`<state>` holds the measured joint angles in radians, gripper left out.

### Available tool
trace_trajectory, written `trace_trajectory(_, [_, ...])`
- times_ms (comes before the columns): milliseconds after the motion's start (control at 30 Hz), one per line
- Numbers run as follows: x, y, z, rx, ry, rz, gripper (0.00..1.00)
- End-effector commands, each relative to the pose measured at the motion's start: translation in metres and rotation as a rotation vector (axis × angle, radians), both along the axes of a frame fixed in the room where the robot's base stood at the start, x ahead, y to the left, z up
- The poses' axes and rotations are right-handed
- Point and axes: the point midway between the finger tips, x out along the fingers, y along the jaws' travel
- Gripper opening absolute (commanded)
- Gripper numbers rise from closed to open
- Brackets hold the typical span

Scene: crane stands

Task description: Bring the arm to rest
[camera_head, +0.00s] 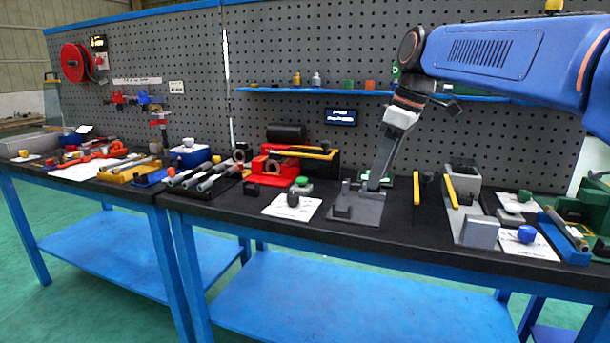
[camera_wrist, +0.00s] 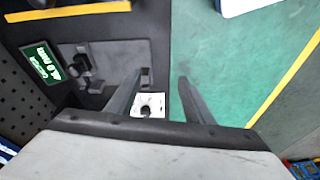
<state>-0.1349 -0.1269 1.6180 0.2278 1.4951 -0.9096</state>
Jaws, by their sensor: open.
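My gripper (camera_wrist: 159,78) is open in the wrist view, with two dark fingers apart and nothing between their tips. In the head view my blue arm reaches in from the upper right and its wrist hangs above the bench. A grey base plate (camera_head: 355,212) lies on the dark bench top below it, with a small upright block. A tilted grey piece runs between wrist and plate, and I cannot tell exactly where my gripper ends there. The wrist view shows a grey plate (camera_wrist: 125,57) with dark parts, left of the fingers.
A white card (camera_head: 283,212) with a dark knob lies left of the plate. A red tool (camera_head: 262,165) stands behind it. Grey blocks (camera_head: 480,232) and a blue tray (camera_head: 562,242) stand right. A blue shelf (camera_head: 300,91) crosses the pegboard. Green floor lies beyond the bench edge.

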Motion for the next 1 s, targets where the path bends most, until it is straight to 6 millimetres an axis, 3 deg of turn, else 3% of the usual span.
trace_trajectory(33, [-0.015, -0.009, -0.007, -0.004, -0.004, -0.050, 0.47])
trace_trajectory(467, [-0.125, -0.067, -0.093, -0.010, -0.044, -0.504, 0.47])
trace_trajectory(800, [-0.210, -0.103, -0.184, 0.019, -0.095, -0.836, 0.47])
trace_trajectory(1000, [-0.246, -0.117, -0.232, 0.042, -0.123, -0.980, 0.47])
